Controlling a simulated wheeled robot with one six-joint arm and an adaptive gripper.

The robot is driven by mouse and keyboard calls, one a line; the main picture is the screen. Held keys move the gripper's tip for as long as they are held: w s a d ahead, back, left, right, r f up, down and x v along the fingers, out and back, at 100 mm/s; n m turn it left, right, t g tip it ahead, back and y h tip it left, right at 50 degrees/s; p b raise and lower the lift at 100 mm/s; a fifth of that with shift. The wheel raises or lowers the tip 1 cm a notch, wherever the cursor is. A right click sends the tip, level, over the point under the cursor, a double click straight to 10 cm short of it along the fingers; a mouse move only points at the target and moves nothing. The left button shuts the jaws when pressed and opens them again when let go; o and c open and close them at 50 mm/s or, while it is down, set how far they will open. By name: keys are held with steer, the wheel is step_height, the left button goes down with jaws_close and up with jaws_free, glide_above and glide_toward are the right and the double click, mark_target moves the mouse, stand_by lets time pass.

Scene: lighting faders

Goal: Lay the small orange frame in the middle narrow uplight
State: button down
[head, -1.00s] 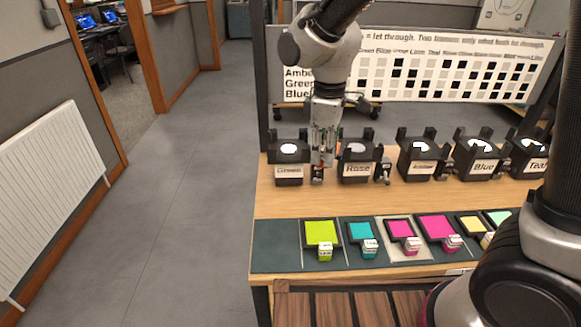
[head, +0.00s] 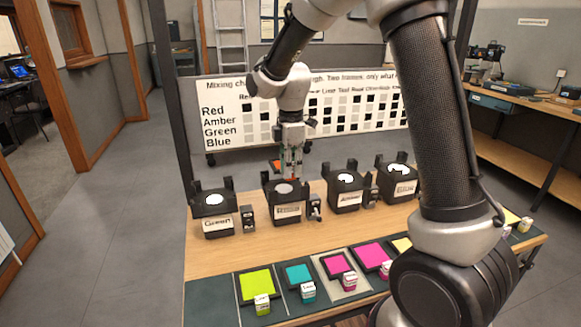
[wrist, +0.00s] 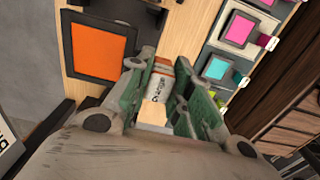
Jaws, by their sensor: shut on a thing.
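My gripper (head: 291,172) is shut on the tab (wrist: 159,88) of the orange frame (wrist: 103,50), which has a dark border. In the head view a bit of the orange frame (head: 276,166) shows just left of the fingers, above the back of the second uplight (head: 284,189). The frame is held in the air; its height over the uplight is hard to judge. The uplights stand in a row: Green (head: 215,214) at left, then the second one, a third (head: 346,192) and a fourth (head: 399,182). My arm hides what is further right. I cannot tell which are narrow.
Small dark clips (head: 315,205) stand between the uplights. Several coloured frames, such as a lime one (head: 257,284) and a teal one (head: 299,273), lie on the dark front strip. Bare wood (head: 240,254) separates them from the uplights. A mixing chart (head: 235,110) stands behind.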

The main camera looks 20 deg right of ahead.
steer(key=shift+f, duration=2.6)
steer(key=shift+f, duration=1.3)
steer(key=c, duration=1.2)
jaws_free()
step_height(320, 180, up, 19)
